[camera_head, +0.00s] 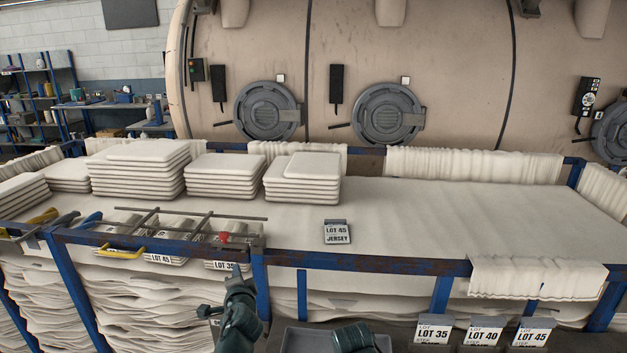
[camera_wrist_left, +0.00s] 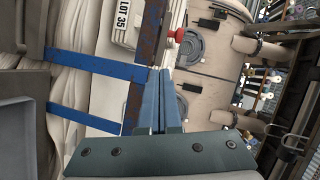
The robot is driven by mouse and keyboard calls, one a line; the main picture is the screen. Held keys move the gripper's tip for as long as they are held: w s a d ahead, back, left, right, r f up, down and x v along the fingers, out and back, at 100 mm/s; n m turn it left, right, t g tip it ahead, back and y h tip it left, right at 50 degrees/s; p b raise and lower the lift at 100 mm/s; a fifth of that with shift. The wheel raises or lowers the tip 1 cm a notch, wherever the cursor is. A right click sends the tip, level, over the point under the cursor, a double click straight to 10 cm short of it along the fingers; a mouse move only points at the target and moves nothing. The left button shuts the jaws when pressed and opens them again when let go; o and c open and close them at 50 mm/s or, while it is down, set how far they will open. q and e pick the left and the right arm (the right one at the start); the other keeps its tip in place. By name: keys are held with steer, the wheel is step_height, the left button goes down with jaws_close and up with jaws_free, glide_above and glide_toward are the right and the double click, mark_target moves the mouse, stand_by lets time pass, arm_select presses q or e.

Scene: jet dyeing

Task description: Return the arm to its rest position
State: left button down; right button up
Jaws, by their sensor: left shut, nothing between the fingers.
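My left gripper (camera_head: 237,272) points up and away in front of the blue cart rail, just below the rack of lot-tagged bundles. In the left wrist view its two blue fingers (camera_wrist_left: 160,78) lie together, shut, with nothing held. A red knob (camera_head: 224,237) on the rack is just beyond the fingertips; it also shows in the left wrist view (camera_wrist_left: 176,36). A dark green part of my other arm shows at the bottom centre of the head view; its gripper is not visible.
The blue-framed cart (camera_head: 365,261) holds a broad white cloth (camera_head: 450,215) and several folded stacks (camera_head: 138,170). A grey tray (camera_head: 300,340) and lot tags (camera_head: 483,331) are at the front. The dyeing machine (camera_head: 455,60) stands behind.

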arm_select(q)
steer(key=s+d+f+n+g+h, duration=0.2)
steer(key=s+d+f+n+g, duration=0.4)
steer(key=s+d+f+g, duration=0.6)
steer(key=s+d+f+g+h, duration=0.1)
steer(key=s+d+f, duration=0.1)
steer(key=s, duration=0.3)
steer(key=s+d+f+n+g+h, duration=0.1)
steer(key=s+d+f, duration=0.2)
steer(key=s+d, duration=0.2)
steer(key=shift+s+g, duration=0.3)
steer(key=shift+s, duration=0.25)
steer(key=shift+d, duration=0.1)
